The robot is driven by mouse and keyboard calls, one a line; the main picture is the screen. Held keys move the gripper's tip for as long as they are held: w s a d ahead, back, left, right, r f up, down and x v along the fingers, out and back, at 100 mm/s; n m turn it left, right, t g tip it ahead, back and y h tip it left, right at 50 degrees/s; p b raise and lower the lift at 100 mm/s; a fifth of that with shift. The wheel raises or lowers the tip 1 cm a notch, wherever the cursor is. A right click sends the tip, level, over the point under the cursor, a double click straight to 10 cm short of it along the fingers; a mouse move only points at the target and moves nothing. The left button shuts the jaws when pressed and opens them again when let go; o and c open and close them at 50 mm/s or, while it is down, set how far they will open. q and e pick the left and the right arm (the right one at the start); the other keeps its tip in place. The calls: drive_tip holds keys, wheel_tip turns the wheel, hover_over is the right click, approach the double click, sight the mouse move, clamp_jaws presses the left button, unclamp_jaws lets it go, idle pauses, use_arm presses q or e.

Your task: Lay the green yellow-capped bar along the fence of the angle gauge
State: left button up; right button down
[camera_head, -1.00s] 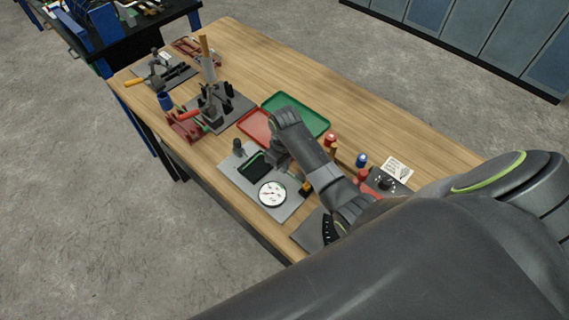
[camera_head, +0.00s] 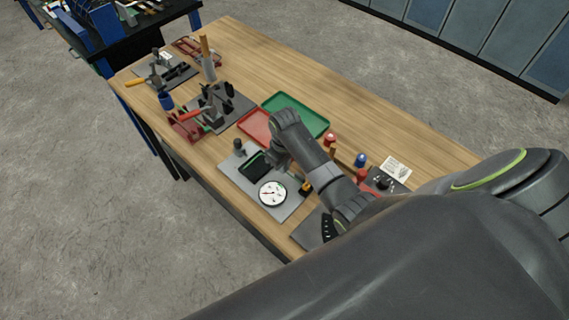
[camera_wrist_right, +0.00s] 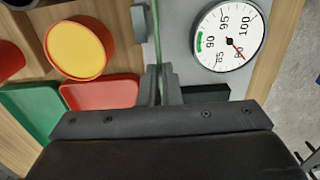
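The angle gauge is a grey plate (camera_head: 233,176) with a white dial (camera_head: 272,193) at the near side of the bench. In the right wrist view the dial (camera_wrist_right: 229,38) is at the upper right, its red needle near 80. The thin green bar (camera_wrist_right: 159,45) runs up from between the fingers of my right gripper (camera_wrist_right: 160,78), which is shut on it over the plate. In the head view my right gripper (camera_head: 274,161) is partly hidden by its wrist. A yellow end (camera_head: 306,186) shows by the plate, probably the bar's cap. Bar-to-fence contact cannot be told. My left gripper is out of view.
A green tray (camera_head: 313,127) and a red tray (camera_head: 253,120) lie beyond the gauge. A blue-topped piece (camera_head: 361,159) and a white card (camera_head: 397,168) are at right. The bench's far right is clear.

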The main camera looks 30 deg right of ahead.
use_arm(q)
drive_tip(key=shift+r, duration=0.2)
use_arm(e)
drive_tip(key=shift+w+d, duration=0.15)
drive_tip(key=shift+d, duration=0.2)
drive_tip(key=c, duration=1.5)
unclamp_jaws()
drive_tip(key=shift+c, duration=0.2)
